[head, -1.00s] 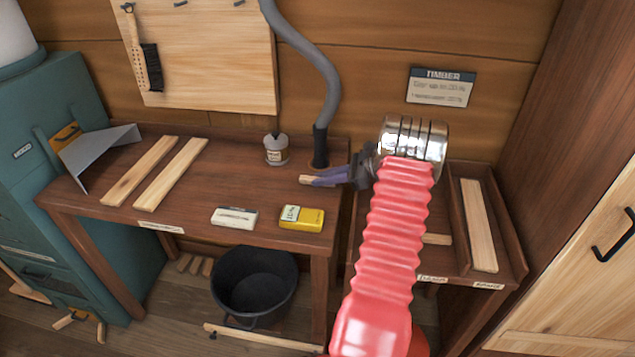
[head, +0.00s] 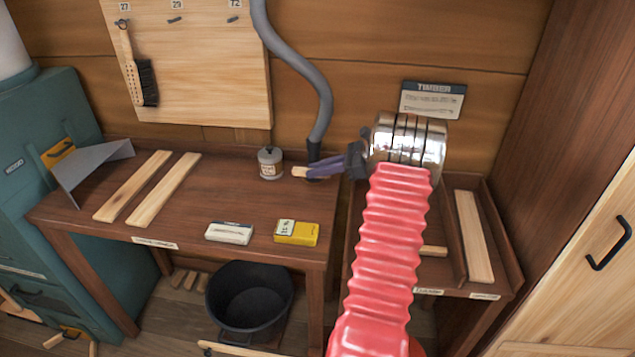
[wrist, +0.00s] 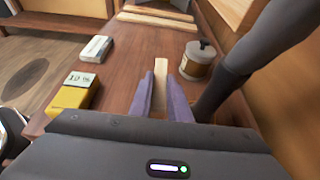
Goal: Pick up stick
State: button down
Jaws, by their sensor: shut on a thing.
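My gripper (head: 322,170) is over the right end of the brown workbench, with its purple fingers pointing left. It is shut on a pale wooden stick (head: 299,172), whose end sticks out past the fingertips. In the wrist view the stick (wrist: 160,80) lies between the two fingers (wrist: 160,92) and points away from me. The rest of the stick is hidden by the fingers. It appears held a little above the bench top, though the gap is hard to judge.
A small lidded pot (head: 270,163) and a grey hose (head: 318,100) stand close to my gripper. A white box (head: 229,233) and a yellow box (head: 297,233) lie at the bench front. Two planks (head: 163,190) lie left. A divided timber tray (head: 458,240) is at right.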

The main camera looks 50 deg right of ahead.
jog(key=shift+r, duration=0.7)
